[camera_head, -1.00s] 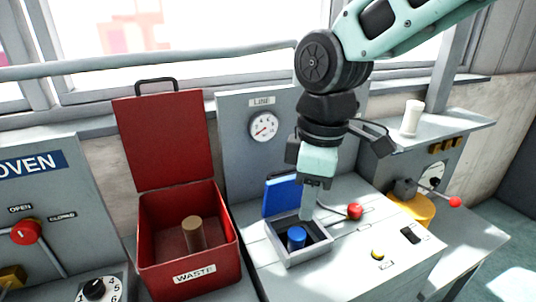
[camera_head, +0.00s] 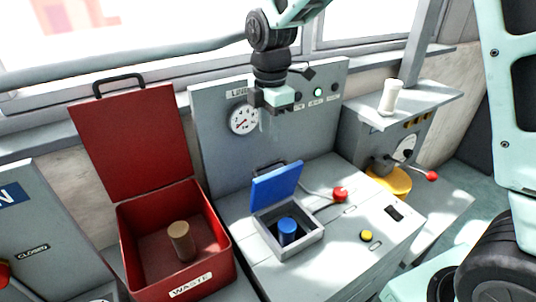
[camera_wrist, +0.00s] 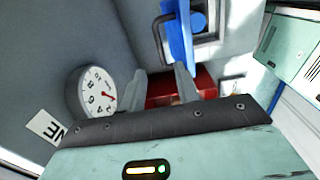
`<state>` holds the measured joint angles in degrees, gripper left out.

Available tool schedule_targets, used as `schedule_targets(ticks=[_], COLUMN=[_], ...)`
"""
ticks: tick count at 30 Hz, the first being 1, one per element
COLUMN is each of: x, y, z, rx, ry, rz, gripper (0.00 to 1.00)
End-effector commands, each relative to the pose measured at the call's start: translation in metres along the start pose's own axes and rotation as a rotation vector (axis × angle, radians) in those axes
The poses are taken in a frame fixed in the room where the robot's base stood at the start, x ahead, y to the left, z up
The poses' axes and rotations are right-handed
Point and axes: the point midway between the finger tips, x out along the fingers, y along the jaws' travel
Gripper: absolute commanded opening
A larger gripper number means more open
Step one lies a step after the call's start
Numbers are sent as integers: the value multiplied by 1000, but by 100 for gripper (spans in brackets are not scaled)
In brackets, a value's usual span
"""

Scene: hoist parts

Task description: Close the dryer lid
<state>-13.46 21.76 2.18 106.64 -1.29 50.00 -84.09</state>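The dryer is a small open grey box (camera_head: 313,243) set in the console top. Its blue lid (camera_head: 277,184) stands raised at the back edge, with a dark handle on its top edge. A blue cylinder (camera_head: 287,231) stands inside the box. My gripper (camera_head: 270,124) is above and behind the lid, in front of the gauge panel, apart from both. In the wrist view its two fingers (camera_wrist: 163,85) are spread with nothing gripped between them. The lid (camera_wrist: 180,32), its handle and the blue cylinder (camera_wrist: 198,20) show beyond the fingers.
An open red waste bin (camera_head: 222,255) holding a brown cylinder (camera_head: 181,242) stands left of the console. A gauge (camera_head: 243,120) is on the panel behind. A red knob (camera_head: 340,194) and a yellow button (camera_head: 366,236) lie right of the box. A white cylinder (camera_head: 390,97) stands on the right shelf.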

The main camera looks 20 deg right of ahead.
Motion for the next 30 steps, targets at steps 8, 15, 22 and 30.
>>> schedule_targets(ticks=[8, 15, 22, 30], x=[56, 86, 93, 92], y=[-1, -1, 0, 0], z=[0, 0, 0, 0], rx=[-1, 0, 1, 0], ry=[-1, 0, 0, 0], rz=[-4, -2, 0, 0], gripper=[32, 32, 32, 2])
